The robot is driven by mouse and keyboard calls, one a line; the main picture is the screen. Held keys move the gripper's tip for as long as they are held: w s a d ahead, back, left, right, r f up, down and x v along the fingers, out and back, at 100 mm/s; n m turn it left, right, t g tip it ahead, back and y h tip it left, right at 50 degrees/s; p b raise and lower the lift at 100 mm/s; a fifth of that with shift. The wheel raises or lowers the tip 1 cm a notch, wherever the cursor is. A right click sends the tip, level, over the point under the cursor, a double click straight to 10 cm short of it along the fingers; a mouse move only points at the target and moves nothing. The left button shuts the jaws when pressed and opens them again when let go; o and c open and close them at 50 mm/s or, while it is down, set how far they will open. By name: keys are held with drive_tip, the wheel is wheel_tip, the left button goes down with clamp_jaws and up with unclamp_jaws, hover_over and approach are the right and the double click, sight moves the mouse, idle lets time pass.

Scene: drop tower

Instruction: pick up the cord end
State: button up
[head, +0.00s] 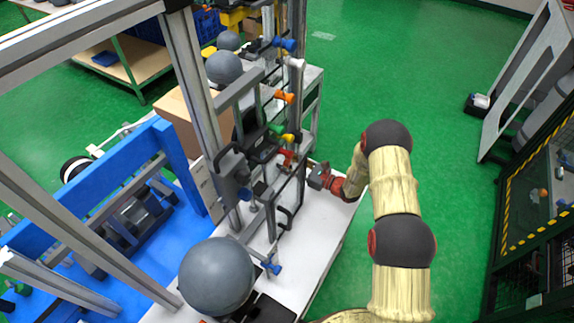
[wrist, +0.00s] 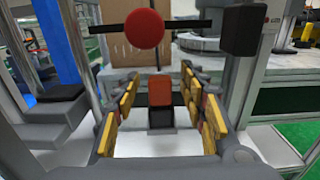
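No cord can be made out for certain, so I cannot tell which piece is the cord end. In the wrist view, a red round knob (wrist: 144,28) faces me on a dark horizontal bar, above and beyond my fingers. An orange-red block (wrist: 160,91) with a black lower part shows in the gap between the fingers; neither finger visibly touches it. My gripper (head: 318,177) is open, with yellow pads on both fingers in the wrist view. In the head view it is at the right side of the tower, near a red piece (head: 286,158).
Several coloured knobs, including an orange one (head: 285,96) and a blue one (head: 274,268), stick out from the metal tower (head: 197,85). A large grey ball (head: 216,277) is at the near end of the white table (head: 325,215).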

sight(287, 160)
drive_tip(key=shift+c, duration=1.2)
drive_tip(key=c, duration=0.7)
clamp_jaws()
drive_tip(key=shift+r, duration=0.1)
drive_tip(key=shift+r, duration=0.6)
wheel_tip(287, 160, up, 2)
drive_tip(key=shift+r+p, duration=0.2)
drive_tip(key=shift+p, duration=0.45)
drive_tip(key=r+p+v, duration=0.2)
drive_tip(key=p+v, duration=0.1)
drive_tip(key=v, duration=1.5)
drive_tip(key=shift+r+p, duration=0.4)
